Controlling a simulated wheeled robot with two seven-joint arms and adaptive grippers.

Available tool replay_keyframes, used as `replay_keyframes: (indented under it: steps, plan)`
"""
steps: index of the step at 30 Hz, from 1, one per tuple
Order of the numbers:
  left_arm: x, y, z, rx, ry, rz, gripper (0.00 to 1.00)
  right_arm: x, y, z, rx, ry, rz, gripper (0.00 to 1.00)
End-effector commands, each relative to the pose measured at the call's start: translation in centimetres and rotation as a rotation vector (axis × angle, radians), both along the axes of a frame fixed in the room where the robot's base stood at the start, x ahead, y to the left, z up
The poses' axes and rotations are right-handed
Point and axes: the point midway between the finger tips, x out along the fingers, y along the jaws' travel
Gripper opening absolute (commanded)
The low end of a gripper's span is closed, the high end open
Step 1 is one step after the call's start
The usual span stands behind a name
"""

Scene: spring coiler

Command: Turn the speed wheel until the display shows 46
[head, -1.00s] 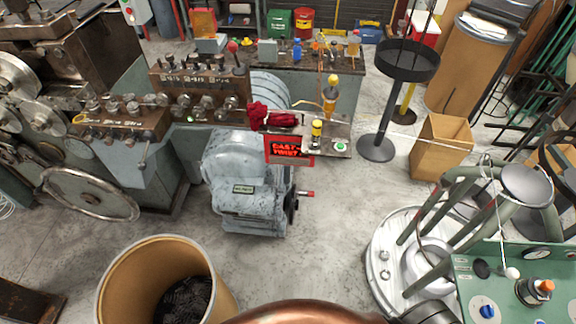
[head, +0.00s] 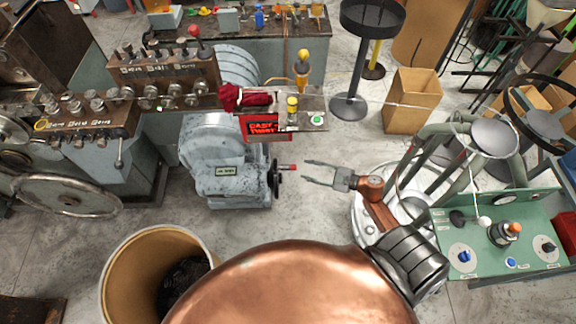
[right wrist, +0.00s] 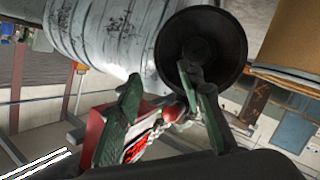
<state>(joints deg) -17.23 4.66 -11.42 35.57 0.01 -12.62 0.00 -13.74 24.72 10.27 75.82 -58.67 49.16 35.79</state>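The speed wheel (head: 275,178) is a small black handwheel seen edge-on at the right side of the grey gearbox, with a red-tipped handle (head: 287,167) sticking out to the right. In the right wrist view the wheel (right wrist: 212,32) is a black disc just beyond the fingers. My left gripper is out of view.
A shelf (head: 262,118) with a red cloth and a red lettered sign (head: 262,127) juts out above the wheel. A large barrel (head: 128,262) stands at the lower left. A green control panel (head: 530,225) is at the right.

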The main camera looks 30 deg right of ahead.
Motion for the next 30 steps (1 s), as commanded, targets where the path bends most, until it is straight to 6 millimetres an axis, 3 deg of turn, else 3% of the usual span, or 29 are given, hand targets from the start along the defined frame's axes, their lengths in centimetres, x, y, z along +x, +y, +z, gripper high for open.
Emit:
replay_keyframes:
  steps: [1,3,6,11,21,30]
  plan:
    - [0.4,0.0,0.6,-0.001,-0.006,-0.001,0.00,-0.1,0.9,3.0,-0.038,-0.023,0.080,0.35]
    - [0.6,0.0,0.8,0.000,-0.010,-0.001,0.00,-0.6,2.0,5.2,-0.075,-0.029,0.169,0.35]
    - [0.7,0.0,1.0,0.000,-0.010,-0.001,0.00,-1.1,2.9,6.7,-0.110,-0.026,0.240,0.35]
    - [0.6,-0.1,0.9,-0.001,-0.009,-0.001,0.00,-0.4,4.2,6.7,-0.122,-0.023,0.268,0.35]
    - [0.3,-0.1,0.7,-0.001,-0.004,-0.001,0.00,3.1,7.5,5.1,-0.121,-0.023,0.264,0.35]
    - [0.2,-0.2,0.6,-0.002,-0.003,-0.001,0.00,4.0,8.4,4.6,-0.122,-0.021,0.264,0.35]
